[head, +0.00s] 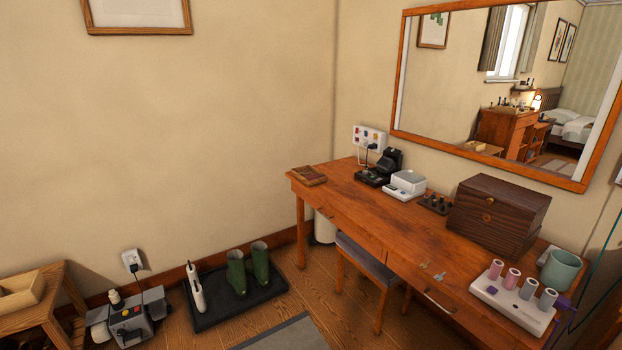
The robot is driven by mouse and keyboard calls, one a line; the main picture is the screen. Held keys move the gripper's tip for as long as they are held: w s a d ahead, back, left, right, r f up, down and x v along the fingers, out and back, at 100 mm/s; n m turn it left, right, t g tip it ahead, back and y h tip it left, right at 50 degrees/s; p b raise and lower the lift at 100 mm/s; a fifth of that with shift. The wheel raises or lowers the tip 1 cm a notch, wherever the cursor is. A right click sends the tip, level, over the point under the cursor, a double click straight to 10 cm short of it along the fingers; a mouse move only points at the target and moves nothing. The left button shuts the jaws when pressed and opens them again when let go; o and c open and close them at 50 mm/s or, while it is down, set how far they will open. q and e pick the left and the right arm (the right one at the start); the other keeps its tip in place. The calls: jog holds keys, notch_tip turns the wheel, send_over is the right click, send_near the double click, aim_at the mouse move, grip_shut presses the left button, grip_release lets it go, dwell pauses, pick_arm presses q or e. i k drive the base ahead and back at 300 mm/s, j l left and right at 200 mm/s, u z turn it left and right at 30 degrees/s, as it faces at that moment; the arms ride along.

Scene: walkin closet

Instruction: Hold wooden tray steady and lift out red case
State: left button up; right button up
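A pale wooden tray (22,290) sits on a low wooden bench at the left edge of the head view, partly cut off by the frame. I see no red case in it from here, and its inside shows only in part. A small flat brown-and-reddish item (310,176) lies at the far left end of the desk; it is too small to tell what it is. Neither of my grippers is in view.
The wooden desk (370,205) carries a dark wooden box (497,215), a white roller stand (512,300) and a teal cup (561,270). A stool (362,262) is under it. A black boot mat (215,318) and a grey machine (130,322) occupy the floor.

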aim_at(316, 176)
jog(key=i+j, duration=0.1)
jog(key=i, duration=0.4)
jog(key=i+j, duration=0.15)
jog(key=i, duration=0.35)
jog(key=l+z, duration=0.05)
